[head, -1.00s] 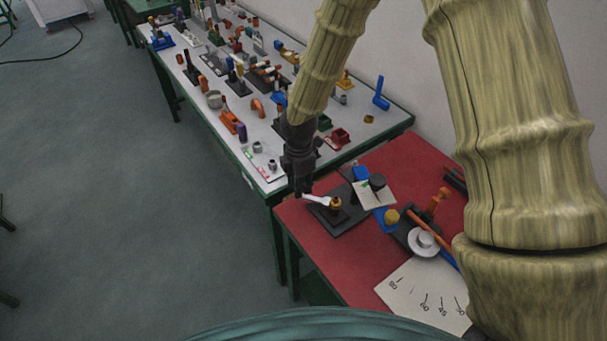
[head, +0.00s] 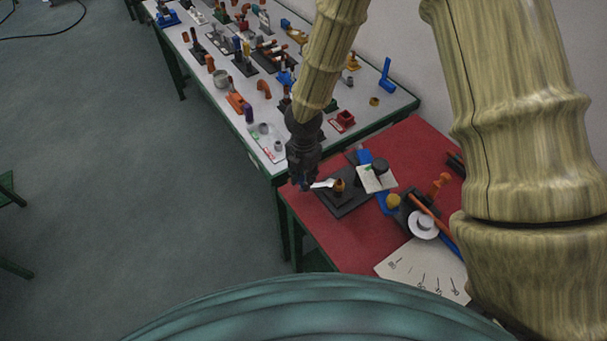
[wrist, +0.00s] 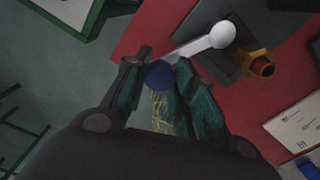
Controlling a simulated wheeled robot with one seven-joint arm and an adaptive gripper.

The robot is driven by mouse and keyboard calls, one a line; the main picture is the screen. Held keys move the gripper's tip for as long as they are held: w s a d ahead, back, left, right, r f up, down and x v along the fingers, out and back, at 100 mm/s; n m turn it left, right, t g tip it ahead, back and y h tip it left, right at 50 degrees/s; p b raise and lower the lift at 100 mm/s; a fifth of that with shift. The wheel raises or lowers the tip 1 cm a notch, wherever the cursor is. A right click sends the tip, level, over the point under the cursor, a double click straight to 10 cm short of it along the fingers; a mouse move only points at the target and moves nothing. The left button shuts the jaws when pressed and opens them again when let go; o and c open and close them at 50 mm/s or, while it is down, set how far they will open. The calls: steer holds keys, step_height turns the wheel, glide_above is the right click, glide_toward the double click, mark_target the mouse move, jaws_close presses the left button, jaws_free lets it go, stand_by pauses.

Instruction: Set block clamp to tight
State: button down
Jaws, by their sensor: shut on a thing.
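The block clamp is a dark plate (head: 345,202) on the red table, with a white lever (head: 323,184) and a brass-orange fitting (head: 339,186) on it. In the wrist view the lever (wrist: 196,46) runs from its round white hub (wrist: 222,34) to a dark blue knob (wrist: 159,75) at its outer end. My gripper (head: 304,184) is at the lever's left end, over the table's left edge. In the wrist view its fingers (wrist: 161,70) are closed around the blue knob. The fitting (wrist: 258,64) stands right of the hub. No tight marking is readable.
The red table (head: 320,235) also holds a white card (head: 376,179), blue and orange parts and a white round knob (head: 423,224) at the right. A marked white sheet (head: 425,268) lies nearer. A long white table (head: 270,110) with many small parts stands behind. Open floor lies left.

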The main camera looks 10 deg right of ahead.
steer(key=c, duration=1.1)
jaws_free()
step_height(320, 180, up, 12)
steer(key=shift+d, duration=0.1)
